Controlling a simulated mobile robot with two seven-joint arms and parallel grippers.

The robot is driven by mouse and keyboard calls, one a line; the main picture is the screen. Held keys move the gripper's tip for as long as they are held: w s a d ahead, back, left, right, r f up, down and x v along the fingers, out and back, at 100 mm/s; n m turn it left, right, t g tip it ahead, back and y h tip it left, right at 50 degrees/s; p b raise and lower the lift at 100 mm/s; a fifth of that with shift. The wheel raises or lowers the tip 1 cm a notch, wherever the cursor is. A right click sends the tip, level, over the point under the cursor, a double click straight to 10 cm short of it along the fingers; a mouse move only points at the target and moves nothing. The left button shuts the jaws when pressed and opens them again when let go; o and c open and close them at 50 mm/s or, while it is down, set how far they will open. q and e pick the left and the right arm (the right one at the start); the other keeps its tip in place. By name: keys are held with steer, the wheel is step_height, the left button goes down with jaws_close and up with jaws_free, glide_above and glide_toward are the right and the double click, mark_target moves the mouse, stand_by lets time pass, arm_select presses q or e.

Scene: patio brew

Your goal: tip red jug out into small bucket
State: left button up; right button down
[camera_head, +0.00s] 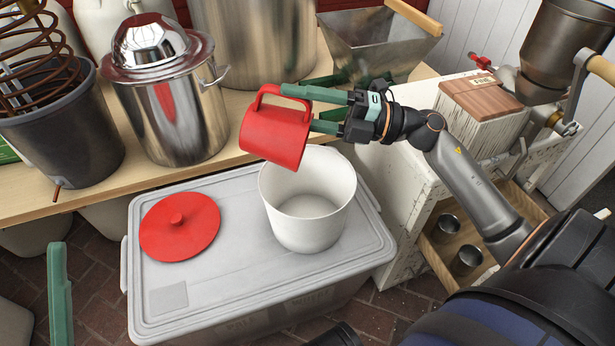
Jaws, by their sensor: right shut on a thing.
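The red jug (273,137) hangs in the air over the back left of the small white bucket (305,228). It is tilted, with its handle at the top. Its inside is hidden, and I see no stream coming from it. My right gripper (297,108) reaches in from the right and is shut on the jug. The bucket stands upright on the grey lidded bin (240,285). Its visible inside is white, and I cannot make out any contents. A green finger of my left gripper (60,295) shows at the lower left, away from the jug; its other finger is not visible.
A round red lid (180,226) lies left of the bucket. Behind, a wooden bench (235,148) holds a steel pot (175,115), a dark bucket with a copper coil (65,130) and a metal hopper (380,45). A grain mill (560,50) stands at right above an open drawer (455,255).

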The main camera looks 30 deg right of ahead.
steer(key=shift+s+d+f+n+t+y, duration=0.15)
steer(key=shift+s+d+t+y, duration=0.15)
steer(key=shift+s+d+y, duration=0.25)
steer(key=shift+s+d+f+n+t+y, duration=0.15)
steer(key=shift+s+d+t+y, duration=0.15)
steer(key=shift+s+d+y, duration=0.25)
stand_by(1.0)
steer(key=shift+s+d+r, duration=0.15)
steer(key=shift+r, duration=0.05)
